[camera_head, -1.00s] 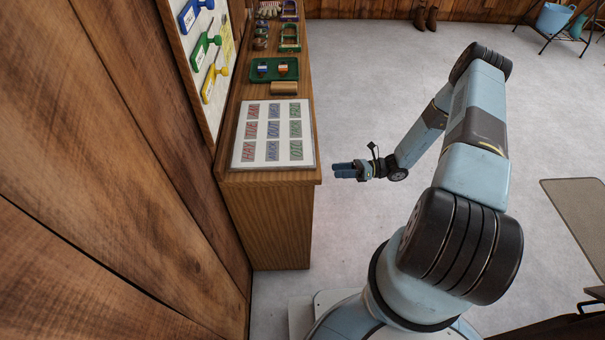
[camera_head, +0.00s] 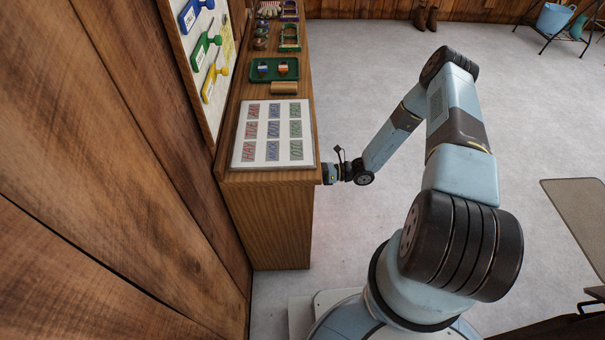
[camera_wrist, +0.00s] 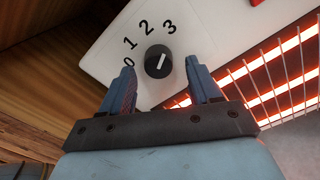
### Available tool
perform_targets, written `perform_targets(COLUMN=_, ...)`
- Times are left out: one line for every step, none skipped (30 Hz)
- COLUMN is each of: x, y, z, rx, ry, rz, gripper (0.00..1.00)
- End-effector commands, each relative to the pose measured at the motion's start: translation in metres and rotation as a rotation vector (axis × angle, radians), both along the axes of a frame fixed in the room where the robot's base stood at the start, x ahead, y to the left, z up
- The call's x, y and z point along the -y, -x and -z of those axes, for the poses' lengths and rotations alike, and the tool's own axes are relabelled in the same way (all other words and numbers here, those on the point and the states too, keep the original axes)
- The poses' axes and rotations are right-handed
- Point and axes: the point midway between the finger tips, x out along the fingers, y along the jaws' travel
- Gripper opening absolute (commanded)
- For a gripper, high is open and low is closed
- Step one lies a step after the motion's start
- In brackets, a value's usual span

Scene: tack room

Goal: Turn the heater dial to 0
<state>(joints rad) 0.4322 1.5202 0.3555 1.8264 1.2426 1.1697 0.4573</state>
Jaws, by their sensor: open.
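The black heater dial (camera_wrist: 158,62) sits on a white heater panel (camera_wrist: 100,52) in the wrist view. The numbers 0, 1, 2 and 3 curve around its left and upper side. Its white pointer line slants up and slightly right, roughly toward the 3. My gripper (camera_wrist: 162,70) is open, its two blue fingers on either side of the dial in the picture. I see a gap on both sides and no contact. In the head view my gripper (camera_head: 331,174) is at the counter's right side, its fingertips hidden by the counter. The heater is hidden there.
Glowing heater bars (camera_wrist: 285,80) behind a wire grille (camera_wrist: 262,96) lie right of the dial. The wooden counter (camera_head: 275,220) carries a white card sheet (camera_head: 241,158) and a green tray (camera_head: 274,79). Grey floor (camera_head: 370,75) is open to the right.

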Motion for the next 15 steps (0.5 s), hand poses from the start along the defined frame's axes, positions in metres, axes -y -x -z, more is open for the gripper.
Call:
perform_targets(x=-0.005, y=0.0003, z=0.0001, rx=-0.001, ry=0.0, rz=-0.002, gripper=0.62)
perform_targets(x=-0.0071, y=0.0002, z=0.0001, rx=0.0, ry=0.0, rz=-0.002, gripper=0.62)
perform_targets(x=-0.0094, y=0.0002, z=0.0001, rx=0.0, ry=0.0, rz=-0.001, gripper=0.62)
perform_targets(x=-0.0107, y=0.0001, z=0.0001, rx=0.0, ry=0.0, rz=-0.001, gripper=0.62)
perform_targets(x=-0.0118, y=0.0, z=0.0, rx=-0.001, ry=0.0, rz=-0.001, gripper=0.62)
perform_targets(x=-0.0128, y=0.0, z=0.0, rx=-0.001, ry=0.0, rz=-0.001, gripper=0.62)
perform_targets(x=-0.0133, y=0.0, z=0.0, rx=-0.001, ry=0.0, rz=-0.001, gripper=0.62)
perform_targets(x=-0.0136, y=-0.0001, z=0.0, rx=-0.001, ry=0.0, rz=-0.001, gripper=0.62)
perform_targets(x=-0.0138, y=-0.0002, z=-0.0001, rx=-0.001, ry=0.0, rz=0.0, gripper=0.62)
perform_targets(x=-0.0139, y=-0.0001, z=0.0, rx=-0.001, ry=0.0, rz=0.0, gripper=0.62)
perform_targets(x=-0.0139, y=-0.0001, z=0.0, rx=-0.001, ry=0.0, rz=0.0, gripper=0.62)
perform_targets(x=-0.0138, y=-0.0002, z=-0.0001, rx=-0.001, ry=0.0, rz=0.0, gripper=0.62)
perform_targets(x=-0.0138, y=-0.0001, z=0.0, rx=-0.001, ry=0.0, rz=0.0, gripper=0.62)
perform_targets(x=-0.0138, y=0.0, z=0.0, rx=-0.001, ry=-0.001, rz=-0.001, gripper=0.62)
perform_targets(x=-0.0137, y=0.0, z=0.0, rx=-0.001, ry=-0.001, rz=-0.001, gripper=0.6)
